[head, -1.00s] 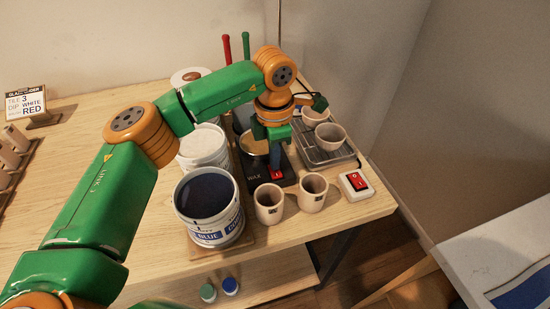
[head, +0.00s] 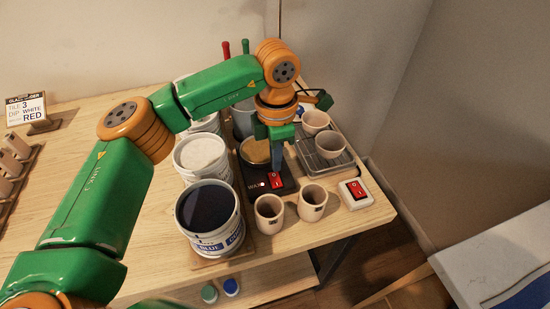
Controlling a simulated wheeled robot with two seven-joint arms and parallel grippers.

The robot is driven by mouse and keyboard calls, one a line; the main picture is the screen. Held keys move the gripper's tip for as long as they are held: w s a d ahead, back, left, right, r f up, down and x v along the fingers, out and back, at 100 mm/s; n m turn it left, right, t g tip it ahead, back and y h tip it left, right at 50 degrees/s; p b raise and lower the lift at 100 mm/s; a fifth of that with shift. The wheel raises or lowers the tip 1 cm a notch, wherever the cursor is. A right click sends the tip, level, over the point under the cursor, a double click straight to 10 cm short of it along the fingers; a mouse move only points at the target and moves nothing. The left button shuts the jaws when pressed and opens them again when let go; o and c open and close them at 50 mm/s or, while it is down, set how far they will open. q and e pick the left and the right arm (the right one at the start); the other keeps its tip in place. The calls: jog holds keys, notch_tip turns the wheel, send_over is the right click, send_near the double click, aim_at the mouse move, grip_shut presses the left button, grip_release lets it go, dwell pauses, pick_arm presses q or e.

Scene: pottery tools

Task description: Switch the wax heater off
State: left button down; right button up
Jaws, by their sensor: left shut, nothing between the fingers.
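The wax heater (head: 284,188) is a dark base marked WAX, with a round pan (head: 254,151) of tan wax at its back. A red rocker switch (head: 275,181) is on its front part, with a small pale spot to its left. My left gripper (head: 276,171) points down with shut, empty fingers just above and behind the switch. I cannot tell whether the tips touch it, and the rocker's position is too small to read. The fingers and wrist hide part of the pan. My right gripper is not in view.
Two cups (head: 269,214) (head: 312,202) stand close in front of the heater. A white box with another red switch (head: 356,191) is at right. Buckets, including blue glaze (head: 210,218), stand left. A rack (head: 330,160) with bowls is behind right.

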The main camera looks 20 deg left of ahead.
aim_at(275, 175)
pick_arm(q)
notch_tip(275, 175, up, 3)
jog(key=shift+f+b, duration=0.15)
jog(key=shift+b, duration=0.75)
notch_tip(275, 175, up, 8)
jog(key=shift+a, duration=0.2)
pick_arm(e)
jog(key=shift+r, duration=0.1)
pick_arm(q)
jog(key=shift+w, duration=0.1)
